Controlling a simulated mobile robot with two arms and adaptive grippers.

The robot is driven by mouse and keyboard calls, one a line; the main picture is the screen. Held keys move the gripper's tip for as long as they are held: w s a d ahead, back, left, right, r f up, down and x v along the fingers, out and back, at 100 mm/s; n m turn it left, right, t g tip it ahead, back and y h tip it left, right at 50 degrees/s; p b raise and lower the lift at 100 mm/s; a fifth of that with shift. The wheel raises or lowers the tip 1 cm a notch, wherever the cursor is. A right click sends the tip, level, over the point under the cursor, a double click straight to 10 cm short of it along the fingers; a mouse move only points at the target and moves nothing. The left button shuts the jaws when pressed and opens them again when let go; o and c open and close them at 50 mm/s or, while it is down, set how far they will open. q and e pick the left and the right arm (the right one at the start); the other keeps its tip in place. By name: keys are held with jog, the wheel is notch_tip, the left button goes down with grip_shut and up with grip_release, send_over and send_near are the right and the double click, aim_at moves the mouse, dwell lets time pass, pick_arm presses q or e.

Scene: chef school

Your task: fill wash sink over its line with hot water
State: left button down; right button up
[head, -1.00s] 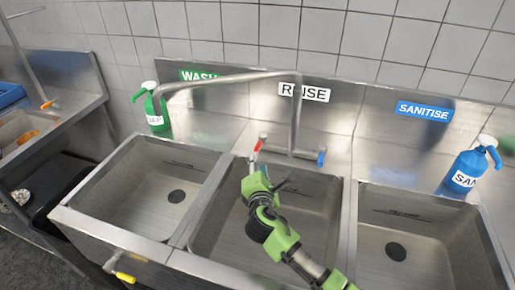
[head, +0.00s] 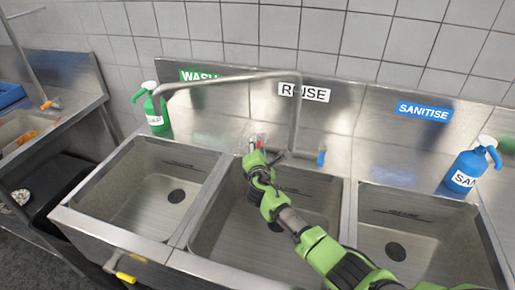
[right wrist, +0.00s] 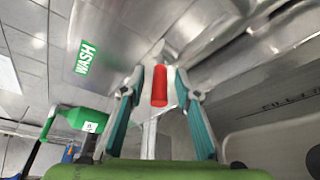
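The wash sink (head: 130,205) is the left basin under the green WASH label (head: 198,76). Its floor and drain show, and I see no water in it. The long steel spout (head: 230,78) rises behind the middle basin and reaches left towards the wash sink. The red hot handle (right wrist: 160,86) sits between the spread fingers of my right gripper (right wrist: 162,88) in the right wrist view. In the head view my right gripper (head: 254,153) is at the tap and mostly covers that handle. The blue handle (head: 321,158) is to its right. My left gripper is out of view.
The rinse basin (head: 205,225) lies under my right arm, and the sanitise basin (head: 440,235) is at right. A green spray bottle (head: 156,115) and a blue one (head: 465,172) stand on the back ledge. A yellow-handled lever (head: 125,277) is at the front.

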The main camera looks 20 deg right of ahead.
grip_shut()
jog(key=m+h+b, duration=0.1)
jog(key=b, duration=0.2)
jog(key=w+a+m+g+h+b, duration=0.1)
jog(key=h+b, duration=0.1)
jog(key=b, duration=0.1)
jog(key=m+g+h+b, duration=0.1)
jog(key=m+h+b, duration=0.1)
jog(key=b, duration=0.1)
jog(key=shift+w+a, duration=0.25)
jog(key=shift+a, duration=0.05)
grip_release()
